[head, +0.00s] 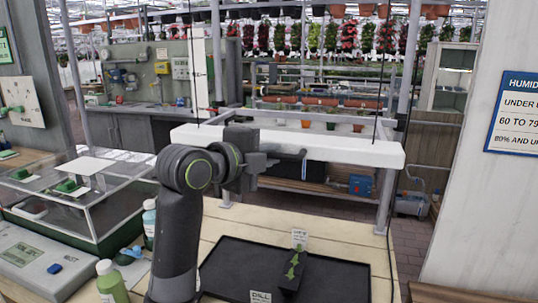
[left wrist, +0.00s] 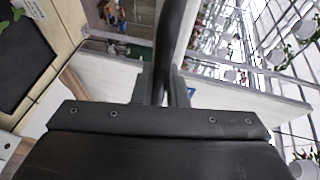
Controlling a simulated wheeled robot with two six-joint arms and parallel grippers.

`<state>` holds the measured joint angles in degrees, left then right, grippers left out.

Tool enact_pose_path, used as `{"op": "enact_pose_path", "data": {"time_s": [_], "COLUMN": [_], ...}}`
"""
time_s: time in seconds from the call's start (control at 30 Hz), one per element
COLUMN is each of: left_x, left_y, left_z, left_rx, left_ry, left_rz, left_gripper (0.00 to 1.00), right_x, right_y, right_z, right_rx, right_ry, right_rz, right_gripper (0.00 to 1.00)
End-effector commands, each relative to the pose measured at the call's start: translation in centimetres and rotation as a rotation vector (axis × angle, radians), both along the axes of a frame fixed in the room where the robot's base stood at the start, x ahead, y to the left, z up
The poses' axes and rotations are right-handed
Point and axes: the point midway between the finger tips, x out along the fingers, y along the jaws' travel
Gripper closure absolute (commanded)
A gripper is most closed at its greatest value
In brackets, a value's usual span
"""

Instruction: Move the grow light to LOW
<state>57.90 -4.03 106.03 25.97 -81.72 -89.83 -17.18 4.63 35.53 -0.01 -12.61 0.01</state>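The grow light (head: 330,147) is a long white bar hanging level from thin dark cables above the plant table. It also shows as a pale slab in the left wrist view (left wrist: 245,95). My left gripper (head: 275,158) is at the middle of its front side. In the left wrist view a dark handle bar (left wrist: 174,40) runs between the two fingers (left wrist: 161,92), which appear closed around it. A tall white strip (head: 197,75) with small dark marks stands behind the light's left part; its lettering is too small to read. My right gripper is not in view.
Below the light, a black tray (head: 225,268) with a small dark planter (head: 290,272) and labels lies on the wooden table. A clear-lidded case (head: 90,195), bottles (head: 112,283) and a grey scale (head: 40,262) stand at left. The space between light and tray looks clear.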

Motion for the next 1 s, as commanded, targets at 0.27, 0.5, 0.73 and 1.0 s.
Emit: {"op": "enact_pose_path", "data": {"time_s": [0.27,0.5,0.73,1.0], "left_x": [0.1,-0.1,-2.1,-6.6], "left_y": [0.0,0.2,2.0,5.9], "left_z": [-0.8,-0.6,-0.1,1.1], "left_rx": [0.006,0.006,0.007,0.009], "left_ry": [0.018,0.015,0.009,0.006], "left_rz": [-0.001,0.0,0.002,0.004], "left_gripper": [0.79,0.79,0.79,0.79], "right_x": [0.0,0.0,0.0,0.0], "right_y": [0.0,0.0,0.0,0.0], "right_z": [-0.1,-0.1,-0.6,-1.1], "right_rx": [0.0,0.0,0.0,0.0], "right_ry": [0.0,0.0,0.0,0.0], "right_rz": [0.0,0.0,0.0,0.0], "right_gripper": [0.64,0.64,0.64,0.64]}}
